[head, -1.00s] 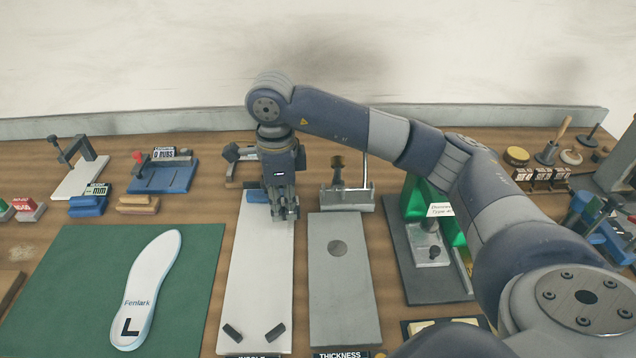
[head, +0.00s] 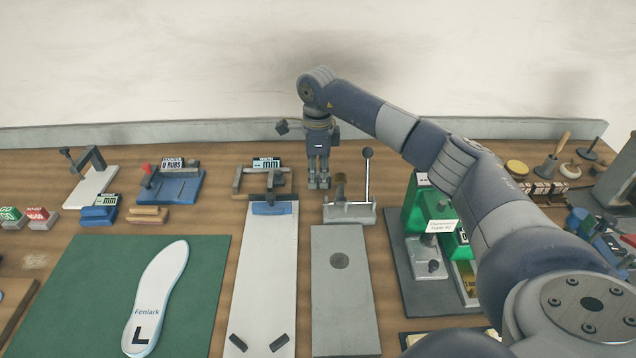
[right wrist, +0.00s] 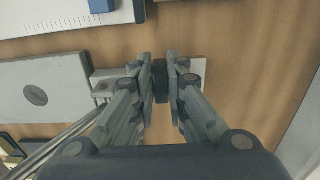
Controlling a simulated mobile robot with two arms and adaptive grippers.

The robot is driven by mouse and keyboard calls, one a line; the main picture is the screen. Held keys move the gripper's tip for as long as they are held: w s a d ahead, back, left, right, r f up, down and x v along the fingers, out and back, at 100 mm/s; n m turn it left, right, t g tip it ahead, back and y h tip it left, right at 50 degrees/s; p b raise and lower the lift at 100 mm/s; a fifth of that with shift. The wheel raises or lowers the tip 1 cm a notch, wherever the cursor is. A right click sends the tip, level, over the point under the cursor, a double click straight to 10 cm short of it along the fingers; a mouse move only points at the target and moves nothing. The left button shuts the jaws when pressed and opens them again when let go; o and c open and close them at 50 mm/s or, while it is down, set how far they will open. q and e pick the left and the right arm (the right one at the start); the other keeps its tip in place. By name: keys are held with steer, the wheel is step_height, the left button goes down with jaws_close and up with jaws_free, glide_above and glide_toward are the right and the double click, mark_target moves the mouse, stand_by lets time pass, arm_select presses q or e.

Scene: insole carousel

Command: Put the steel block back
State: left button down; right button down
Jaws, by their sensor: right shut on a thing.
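My right gripper (head: 318,187) is behind the insole board, at the left end of the thickness gauge's lever stand (head: 349,214). In the right wrist view its fingers are closed on a small dark piece (right wrist: 160,80), which I take to be the steel block. The fingers hide much of it, and the head view hardly shows it. The white insole board (head: 262,270) has a blue slider (head: 272,208) near its far end. The grey thickness plate (head: 342,295) has a round dark spot. My left gripper is not in view.
The gauge's upright lever (head: 367,175) stands just right of my gripper. A frame with a mm display (head: 266,163) is to its left. A green mat (head: 75,300) holds a white insole (head: 158,300). Bare wood (head: 225,165) shows between the left fixtures and the insole board.

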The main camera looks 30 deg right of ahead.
mark_target(318, 179)
step_height(318, 179, down, 3)
steer(key=shift+f+p, duration=0.15)
steer(key=shift+p, duration=0.55)
steer(key=shift+f, duration=0.1)
steer(key=shift+f, duration=0.15)
steer(key=c, duration=1.6)
jaws_free()
